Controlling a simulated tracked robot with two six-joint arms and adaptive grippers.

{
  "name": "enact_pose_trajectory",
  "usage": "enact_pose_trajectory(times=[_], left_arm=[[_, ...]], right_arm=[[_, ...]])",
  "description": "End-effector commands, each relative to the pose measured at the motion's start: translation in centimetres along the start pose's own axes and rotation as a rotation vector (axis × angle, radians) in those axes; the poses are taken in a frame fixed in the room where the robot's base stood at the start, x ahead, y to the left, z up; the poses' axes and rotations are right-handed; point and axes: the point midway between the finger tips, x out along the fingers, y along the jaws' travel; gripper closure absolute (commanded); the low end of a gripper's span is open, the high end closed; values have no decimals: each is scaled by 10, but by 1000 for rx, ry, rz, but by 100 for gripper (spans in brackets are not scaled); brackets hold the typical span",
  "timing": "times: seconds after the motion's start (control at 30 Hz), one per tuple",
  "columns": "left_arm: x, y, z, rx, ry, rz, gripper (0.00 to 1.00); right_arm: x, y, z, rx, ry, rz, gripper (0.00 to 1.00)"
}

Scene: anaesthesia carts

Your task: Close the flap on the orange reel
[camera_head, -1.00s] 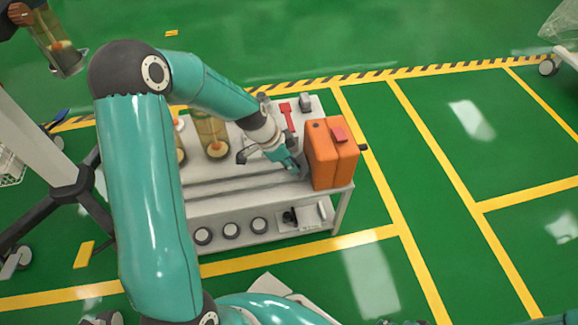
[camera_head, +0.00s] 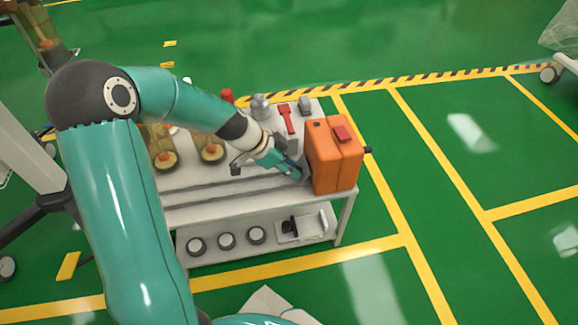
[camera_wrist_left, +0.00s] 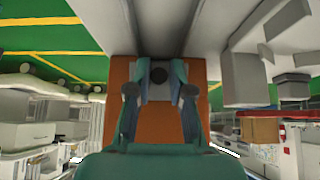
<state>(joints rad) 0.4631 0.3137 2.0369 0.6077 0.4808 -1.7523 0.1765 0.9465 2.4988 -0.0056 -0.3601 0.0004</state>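The orange reel (camera_head: 322,158) is a boxy orange case with a red patch on top, standing upright at the right end of the white cart. My left gripper (camera_head: 298,171) is at its left side, very close to it; I cannot tell whether they touch. In the left wrist view the orange side (camera_wrist_left: 160,128) fills the space behind my left gripper (camera_wrist_left: 161,78), whose two fingers stand apart. A grey panel (camera_wrist_left: 166,25) shows beyond the fingertips; I cannot tell whether it is the flap. My right gripper is not in view.
The white cart (camera_head: 255,205) also bears a red tool (camera_head: 287,118), a grey metal container (camera_head: 261,107) and clear cylinders with orange bases (camera_head: 211,151). Its lower shelf holds round items (camera_head: 226,241) and a tray. Green floor (camera_head: 430,190) is clear to the right.

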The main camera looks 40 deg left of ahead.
Motion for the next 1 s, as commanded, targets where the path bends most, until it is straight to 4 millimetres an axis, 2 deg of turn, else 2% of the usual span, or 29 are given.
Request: enact_pose_trajectory(times=[0.03, 0.1, 0.13, 0.43, 0.57, 0.77, 1.0], left_arm=[[-1, -2, -1, 0, 2, -8, 70], [-1, -2, -1, 0, 1, -6, 59], [-1, -2, -1, 0, 1, -5, 57], [-1, 0, 0, 0, 0, 0, 57], [-9, -1, 0, 1, 2, -3, 57], [-41, -2, 0, 1, 2, -6, 57], [-89, -2, 0, 0, 1, -7, 57]], right_arm=[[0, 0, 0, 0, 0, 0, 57], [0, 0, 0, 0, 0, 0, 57], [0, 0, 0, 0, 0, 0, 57], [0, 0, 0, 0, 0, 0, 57], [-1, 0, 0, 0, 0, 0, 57], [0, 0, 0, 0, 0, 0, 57], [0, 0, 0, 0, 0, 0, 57]])
